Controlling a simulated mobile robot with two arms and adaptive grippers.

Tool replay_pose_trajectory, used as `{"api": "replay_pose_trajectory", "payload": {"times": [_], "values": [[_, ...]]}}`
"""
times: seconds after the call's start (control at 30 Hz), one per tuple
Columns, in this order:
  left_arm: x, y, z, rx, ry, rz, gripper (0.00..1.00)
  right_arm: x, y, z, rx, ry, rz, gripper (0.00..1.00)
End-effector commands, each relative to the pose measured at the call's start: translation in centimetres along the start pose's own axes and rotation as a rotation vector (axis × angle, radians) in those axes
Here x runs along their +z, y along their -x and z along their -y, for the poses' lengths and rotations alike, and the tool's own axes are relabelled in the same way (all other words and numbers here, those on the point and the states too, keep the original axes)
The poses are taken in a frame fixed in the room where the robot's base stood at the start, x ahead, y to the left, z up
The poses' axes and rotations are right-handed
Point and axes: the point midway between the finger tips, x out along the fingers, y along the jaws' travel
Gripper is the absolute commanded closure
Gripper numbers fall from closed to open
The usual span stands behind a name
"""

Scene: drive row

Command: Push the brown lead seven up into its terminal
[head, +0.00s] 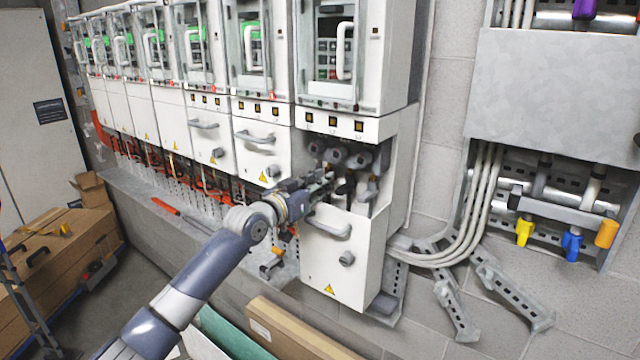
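My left arm reaches up from the bottom, and its gripper (322,184) is at the open terminal compartment of the nearest drive cabinet (345,255). The fingers are small and dark against the compartment, so I cannot tell whether they are open or shut, or whether they touch a lead. Several dark round terminals or glands (338,156) sit in a row at the top of the compartment, with dark and grey lead ends below them. I cannot pick out the brown lead seven by colour or number; the gripper hides part of this area. My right gripper is not in view.
A row of similar white drives (262,145) runs away to the left. The open cabinet's front cover has a handle (330,226) just below the gripper. Grey cables (465,225) curve up the wall at right. Cardboard boxes (60,245) stand at lower left.

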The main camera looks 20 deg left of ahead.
Motion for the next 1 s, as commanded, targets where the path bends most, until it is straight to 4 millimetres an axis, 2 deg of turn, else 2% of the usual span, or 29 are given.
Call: {"api": "replay_pose_trajectory", "payload": {"times": [0.13, 0.3, 0.57, 0.6, 0.67, 1.0], "values": [[-0.4, 0.0, 0.0, 0.0, 0.0, -0.001, 1.0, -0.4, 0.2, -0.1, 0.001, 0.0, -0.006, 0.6], [-2.5, 0.0, 0.0, 0.0, -0.001, -0.001, 1.0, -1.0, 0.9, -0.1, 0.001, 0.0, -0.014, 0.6], [-2.5, 0.0, 0.0, 0.0, 0.0, -0.001, 1.0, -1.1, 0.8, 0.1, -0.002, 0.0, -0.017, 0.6], [-2.5, 0.0, 0.0, 0.0, 0.0, -0.002, 0.75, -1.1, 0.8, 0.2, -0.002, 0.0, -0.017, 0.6], [-2.5, 0.0, 0.0, 0.0, 0.0, -0.001, 0.62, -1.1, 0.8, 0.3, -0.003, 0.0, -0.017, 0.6], [-2.4, 0.0, 0.0, 0.0, 0.0, 0.0, 0.62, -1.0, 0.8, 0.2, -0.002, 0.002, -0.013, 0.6]]}}
